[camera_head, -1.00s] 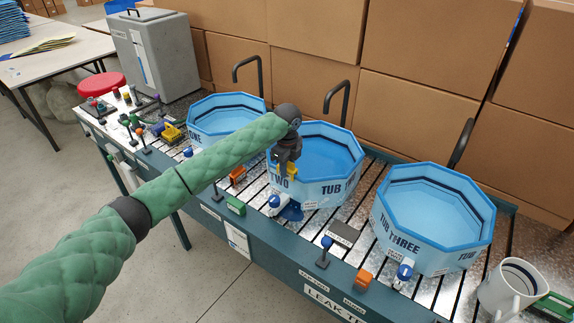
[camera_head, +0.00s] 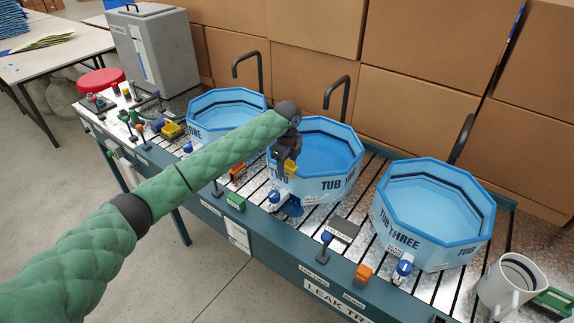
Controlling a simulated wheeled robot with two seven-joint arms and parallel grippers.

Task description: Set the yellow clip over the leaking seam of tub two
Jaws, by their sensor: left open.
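Tub two (camera_head: 325,187) is a light blue octagonal tub in the middle of the bench, with water in it. A small yellow clip (camera_head: 291,168) is at the near left part of its rim, partly hidden by my left gripper. My left gripper (camera_head: 285,165) is open, right at the clip and over the tub's near wall. I cannot tell whether its fingers touch the clip. A blue puddle (camera_head: 292,208) lies on the slats below that wall, beside a blue and white valve (camera_head: 276,198). My right gripper is not in view.
Tub one (camera_head: 225,108) stands to the left and tub three (camera_head: 430,215) to the right. A white mug (camera_head: 508,287) is at the right end. Black taps (camera_head: 337,92) rise behind the tubs, before stacked cardboard boxes (camera_head: 415,115). Small orange, green and blue items line the front edge.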

